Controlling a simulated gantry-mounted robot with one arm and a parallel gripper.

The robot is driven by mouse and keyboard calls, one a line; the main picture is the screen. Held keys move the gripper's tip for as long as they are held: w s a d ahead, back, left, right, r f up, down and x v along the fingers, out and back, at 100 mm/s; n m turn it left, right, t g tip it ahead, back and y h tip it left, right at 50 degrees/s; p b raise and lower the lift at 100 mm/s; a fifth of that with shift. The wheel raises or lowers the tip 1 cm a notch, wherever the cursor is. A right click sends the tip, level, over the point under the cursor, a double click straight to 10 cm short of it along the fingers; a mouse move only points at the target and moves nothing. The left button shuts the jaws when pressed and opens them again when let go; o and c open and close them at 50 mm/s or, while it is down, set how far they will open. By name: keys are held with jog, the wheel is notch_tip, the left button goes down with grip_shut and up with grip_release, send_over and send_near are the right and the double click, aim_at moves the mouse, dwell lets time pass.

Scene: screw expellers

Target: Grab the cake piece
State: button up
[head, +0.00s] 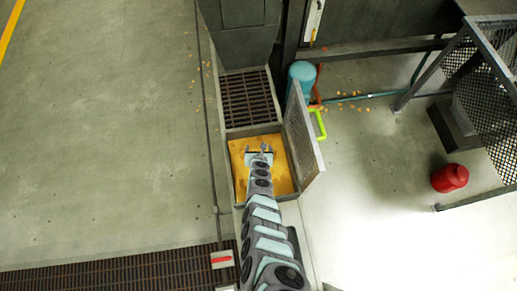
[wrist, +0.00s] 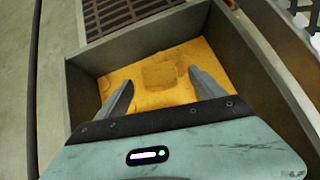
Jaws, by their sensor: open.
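The cake piece (wrist: 160,75) is a flat tan-yellow slab, seen in the wrist view. It lies on a yellow-orange layer (wrist: 185,55) inside a grey open-topped bin (wrist: 83,92). My gripper (wrist: 163,80) is open, with one finger to the left and one to the right of the cake piece in the picture. The fingers look apart from the piece, and how high they are above it I cannot tell. In the head view my gripper (head: 260,150) is over the same bin (head: 232,178), and the cake piece is not clear there.
A mesh panel (head: 302,135) stands along the bin's right side. A dark grate (head: 248,98) lies beyond the bin, under grey machinery (head: 243,30). A blue cylinder (head: 302,75), a green-yellow pipe (head: 320,125) and a red canister (head: 450,178) are to the right. Open floor (head: 110,130) lies left.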

aim_at(258, 145)
jog(key=b+x, duration=0.4)
jog(key=shift+a+f+b, duration=0.15)
jog(key=shift+f+b, duration=0.25)
jog(key=shift+w+f+b, duration=0.15)
jog(key=shift+w+b, duration=0.35)
jog(key=shift+b, duration=0.05)
jog(key=shift+c, duration=0.3)
jog(key=c, duration=1.4)
